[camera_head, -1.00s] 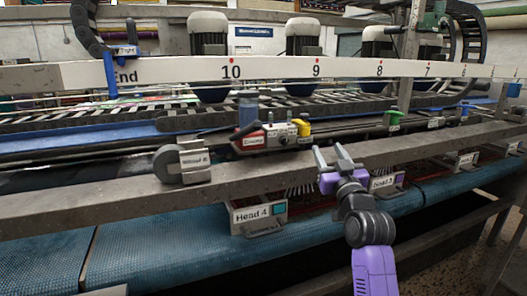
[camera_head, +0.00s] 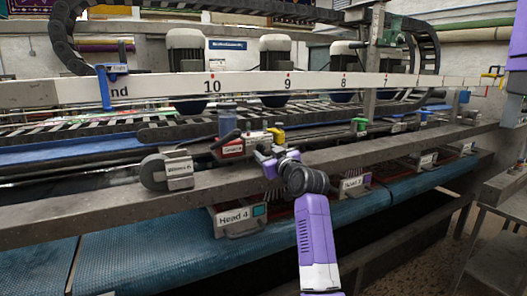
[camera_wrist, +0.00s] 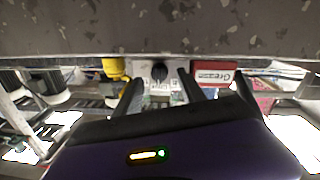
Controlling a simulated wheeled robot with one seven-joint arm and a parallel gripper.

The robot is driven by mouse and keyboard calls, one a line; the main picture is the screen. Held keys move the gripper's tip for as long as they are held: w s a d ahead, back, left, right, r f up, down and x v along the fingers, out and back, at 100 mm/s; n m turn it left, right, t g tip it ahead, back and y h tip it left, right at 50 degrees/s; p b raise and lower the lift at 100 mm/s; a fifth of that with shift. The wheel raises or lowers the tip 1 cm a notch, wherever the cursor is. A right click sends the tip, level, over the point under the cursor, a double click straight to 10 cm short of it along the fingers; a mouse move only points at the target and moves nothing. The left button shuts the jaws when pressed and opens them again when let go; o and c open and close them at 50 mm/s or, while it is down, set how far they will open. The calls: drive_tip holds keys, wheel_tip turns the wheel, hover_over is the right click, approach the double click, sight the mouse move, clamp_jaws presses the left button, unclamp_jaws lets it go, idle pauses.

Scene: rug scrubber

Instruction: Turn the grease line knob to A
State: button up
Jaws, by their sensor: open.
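The grease line unit (camera_head: 232,148) is a red block with a white label on the machine's rail, left of centre in the head view. Its label (camera_wrist: 213,77) reads Grease in the wrist view. A dark round knob (camera_wrist: 159,72) sits beside it on a pale plate with small marks I cannot read, so its setting is unclear. My gripper (camera_head: 266,160) is at the front of the unit, just right of the red block. In the wrist view my gripper (camera_wrist: 159,84) is open, with one finger on each side of the knob. I cannot tell whether they touch it.
A yellow part (camera_head: 277,134) stands close to the unit and also shows in the wrist view (camera_wrist: 113,68). A grey beam (camera_head: 110,201) runs in front, below the unit. A grey roller bracket (camera_head: 167,170) lies to the left. A green part (camera_head: 359,125) is farther right.

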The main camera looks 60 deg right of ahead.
sight(262, 149)
drive_tip(key=shift+x, duration=1.15)
clamp_jaws()
drive_tip(key=shift+m, duration=0.3)
drive_tip(key=shift+r+m+p, duration=0.15)
drive_tip(key=shift+m+p, duration=1)
drive_tip(key=shift+m, duration=0.05)
drive_tip(key=m+p, duration=0.2)
drive_tip(key=m, duration=0.1)
drive_tip(key=shift+m, duration=0.3)
drive_tip(key=m+p, duration=0.2)
drive_tip(key=m, duration=0.3)
drive_tip(key=shift+s+d+y+p, duration=0.1)
drive_tip(key=shift+y+p, duration=0.2)
drive_tip(key=shift+p, duration=0.1)
